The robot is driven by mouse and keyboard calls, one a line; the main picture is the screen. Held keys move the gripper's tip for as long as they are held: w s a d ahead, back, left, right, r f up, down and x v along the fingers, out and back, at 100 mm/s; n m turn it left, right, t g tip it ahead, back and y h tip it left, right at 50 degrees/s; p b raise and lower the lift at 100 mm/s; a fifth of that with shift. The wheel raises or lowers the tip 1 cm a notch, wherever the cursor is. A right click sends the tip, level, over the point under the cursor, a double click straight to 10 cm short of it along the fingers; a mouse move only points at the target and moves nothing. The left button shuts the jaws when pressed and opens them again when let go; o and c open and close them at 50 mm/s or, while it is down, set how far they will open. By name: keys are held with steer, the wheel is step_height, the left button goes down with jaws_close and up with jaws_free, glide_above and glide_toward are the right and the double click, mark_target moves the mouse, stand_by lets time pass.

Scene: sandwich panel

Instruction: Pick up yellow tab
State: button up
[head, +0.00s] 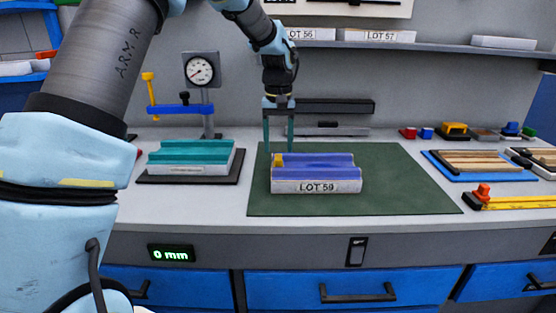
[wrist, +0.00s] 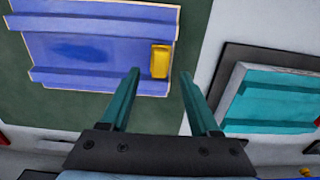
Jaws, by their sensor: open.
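The yellow tab (head: 278,160) is a small block at the left end of the blue-purple panel (head: 320,163). The panel has raised ridges and sits on a white block labelled LOT 59 (head: 316,186). In the wrist view the tab (wrist: 160,61) lies at the panel's edge (wrist: 85,48), just beyond the gap between my fingertips. My gripper (head: 279,149) is open and empty, pointing down above and behind the tab. It also shows in the wrist view (wrist: 160,75), its two teal fingers apart. I cannot tell its exact height above the tab.
The panel stands on a green mat (head: 400,190). A teal panel (head: 190,152) on a dark base and a dial gauge stand (head: 200,72) are at the left. A blue tray (head: 435,165) of wooden strips is at the right. The mat's right side is clear.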

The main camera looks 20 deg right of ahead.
mark_target(278, 155)
step_height(278, 155, down, 3)
steer(key=shift+f, duration=0.15)
jaws_close()
stand_by(0.5)
